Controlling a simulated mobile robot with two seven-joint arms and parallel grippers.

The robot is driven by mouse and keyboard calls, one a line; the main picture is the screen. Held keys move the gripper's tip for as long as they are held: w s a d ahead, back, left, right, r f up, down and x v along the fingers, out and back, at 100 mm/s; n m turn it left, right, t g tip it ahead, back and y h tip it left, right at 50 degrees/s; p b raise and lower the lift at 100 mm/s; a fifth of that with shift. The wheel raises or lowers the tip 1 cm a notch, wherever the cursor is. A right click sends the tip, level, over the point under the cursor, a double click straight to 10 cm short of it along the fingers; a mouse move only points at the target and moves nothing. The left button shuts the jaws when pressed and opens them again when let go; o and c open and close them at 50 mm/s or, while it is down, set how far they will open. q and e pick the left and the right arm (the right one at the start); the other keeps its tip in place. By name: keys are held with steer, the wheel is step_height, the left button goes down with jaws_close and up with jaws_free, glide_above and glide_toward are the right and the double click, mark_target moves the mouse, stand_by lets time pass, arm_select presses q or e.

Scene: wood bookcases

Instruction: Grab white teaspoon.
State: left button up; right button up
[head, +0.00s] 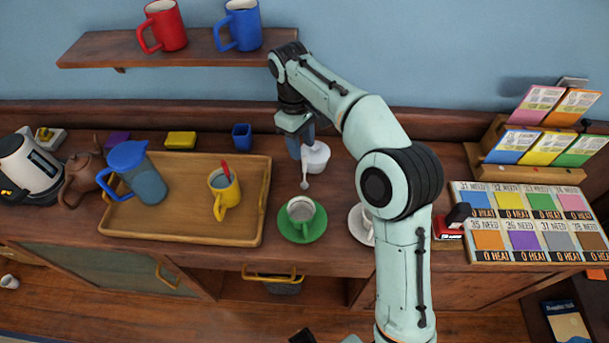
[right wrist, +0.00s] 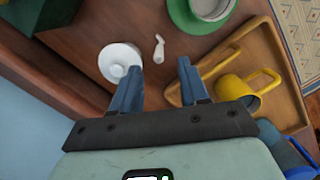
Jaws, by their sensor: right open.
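The white teaspoon (head: 305,180) lies on the wooden counter, just in front of a white lidded bowl (head: 317,157) and behind the green saucer. In the right wrist view the teaspoon (right wrist: 159,47) is short and pale, lying apart from the bowl (right wrist: 120,62). My right gripper (head: 299,154) reaches down from above, beside the bowl. In the right wrist view its two blue fingers (right wrist: 160,70) are spread with nothing between them, and the teaspoon lies beyond the fingertips. I do not make out my left gripper.
A wooden tray (head: 255,228) with a yellow mug (head: 228,198) and a blue-lidded pitcher (head: 148,184) is to the left. A white saucer (head: 358,229), partly behind my arm, is to the right.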

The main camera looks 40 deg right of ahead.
mark_target(304, 156)
steer(key=f, duration=0.1)
steer(key=f+b, duration=0.1)
steer(key=f, duration=0.3)
steer(key=shift+s+d+f, duration=0.1)
steer(key=shift+s+d, duration=0.1)
steer(key=shift+s, duration=0.2)
jaws_close()
